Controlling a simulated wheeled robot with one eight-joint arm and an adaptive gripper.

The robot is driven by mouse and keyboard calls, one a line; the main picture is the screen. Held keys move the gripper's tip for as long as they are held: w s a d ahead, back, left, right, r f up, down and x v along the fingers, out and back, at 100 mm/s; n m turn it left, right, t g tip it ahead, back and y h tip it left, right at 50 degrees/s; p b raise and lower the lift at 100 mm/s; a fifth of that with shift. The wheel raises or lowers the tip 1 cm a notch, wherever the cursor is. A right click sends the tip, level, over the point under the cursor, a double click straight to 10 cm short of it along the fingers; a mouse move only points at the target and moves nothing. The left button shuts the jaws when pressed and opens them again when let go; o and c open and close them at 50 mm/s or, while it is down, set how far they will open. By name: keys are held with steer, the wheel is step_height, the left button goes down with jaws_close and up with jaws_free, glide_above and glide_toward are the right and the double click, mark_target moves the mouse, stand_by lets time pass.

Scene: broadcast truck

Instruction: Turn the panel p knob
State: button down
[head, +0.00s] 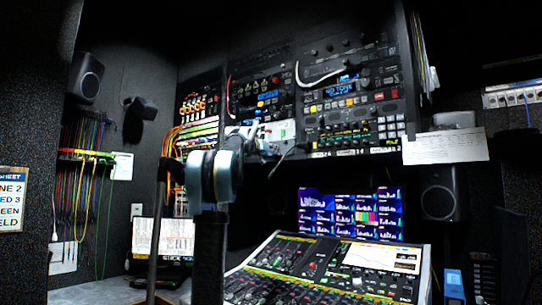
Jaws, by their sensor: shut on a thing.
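My arm rises in the centre of the head view and reaches to the equipment rack. My gripper (266,148) is small in the picture, partly behind my own arm links, at the lower middle of the rack beside a pale panel (283,131). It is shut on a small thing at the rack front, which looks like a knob. The knob itself is hidden by the gripper and arm, and its turn angle cannot be seen. No label reading panel p is legible.
The rack (345,88) holds several units with buttons and displays; a white cable (318,78) loops across it. Below are a mixing console (310,268) and a lit multi-picture monitor (350,212). Hanging cables (85,180) line the left wall. Speakers (86,77) stand at both sides.

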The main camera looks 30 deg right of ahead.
steer(key=c, duration=1.5)
jaws_free()
steer(key=shift+w+a, duration=0.1)
steer(key=shift+w, duration=0.05)
steer(key=v, duration=1.2)
steer(key=shift+a, duration=0.1)
steer(key=shift+f, duration=0.15)
steer(key=s+a+f+n+g+y, duration=0.1)
steer(key=s+a+f+n+y, duration=0.2)
steer(key=s+a+f, duration=0.9)
steer(key=s+a+f+n+g+y, duration=0.2)
steer(key=s+a+f+y, duration=0.6)
steer(key=f, duration=2.7)
steer(key=s+a+f+n+g+y, duration=0.2)
steer(key=s+a+f+n+y, duration=0.3)
steer(key=s+a+f, duration=1.2)
steer(key=shift+s+a+f+n, duration=0.1)
steer(key=shift+a+f+n, duration=0.1)
steer(key=shift+a+f, duration=0.75)
steer(key=shift+a+f+n, duration=0.2)
steer(key=shift+a+f, duration=0.15)
steer(key=shift+f, duration=1.1)
steer(key=shift+s+a+f+n, duration=0.1)
steer(key=shift+a+f+n, duration=0.1)
steer(key=shift+a+f, duration=0.75)
steer(key=shift+d+f, duration=0.25)
steer(key=shift+c, duration=0.5)
